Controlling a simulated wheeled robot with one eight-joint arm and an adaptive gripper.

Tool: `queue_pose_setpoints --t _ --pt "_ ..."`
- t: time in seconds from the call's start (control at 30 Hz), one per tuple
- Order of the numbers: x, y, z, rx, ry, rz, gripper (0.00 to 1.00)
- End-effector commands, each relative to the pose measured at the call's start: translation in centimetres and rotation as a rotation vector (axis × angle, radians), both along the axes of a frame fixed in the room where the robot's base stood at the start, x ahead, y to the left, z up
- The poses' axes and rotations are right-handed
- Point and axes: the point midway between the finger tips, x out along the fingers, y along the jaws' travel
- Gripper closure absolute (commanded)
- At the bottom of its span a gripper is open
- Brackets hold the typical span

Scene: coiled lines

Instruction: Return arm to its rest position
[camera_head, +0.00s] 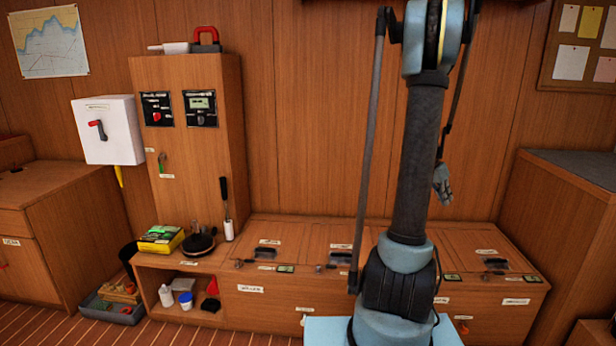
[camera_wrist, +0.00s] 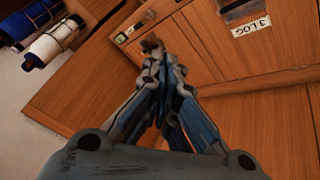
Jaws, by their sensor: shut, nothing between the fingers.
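My gripper (camera_wrist: 152,48) is shut, with its two fingers meeting at the tips and nothing held. In the wrist view it hangs over wooden panelling. My arm stands upright right of the middle in the head view, bent at a joint by the top edge. A small grey finger-like shape beside the column looks like my gripper (camera_head: 443,184), partly hidden by my arm.
A low wooden locker bench (camera_head: 270,232) with labelled lids runs behind my arm. A tall cabinet (camera_head: 187,150) and white box (camera_head: 107,130) stand left. Another cabinet (camera_head: 580,208) is at right. In the wrist view, blue and white rolls (camera_wrist: 52,40) lie upper left.

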Motion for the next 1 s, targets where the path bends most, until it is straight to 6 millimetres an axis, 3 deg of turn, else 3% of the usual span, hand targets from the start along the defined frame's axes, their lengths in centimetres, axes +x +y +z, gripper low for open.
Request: queue_pose_setpoints --t 0.2,0.5,1.0 --pt "-2.9 5.6 2.5 0.055 0.02 0.124 1.0" --pt "-7.7 12.7 4.5 0.129 0.047 0.296 1.0" --pt "-17.2 22.7 4.6 0.24 0.083 0.592 1.0"
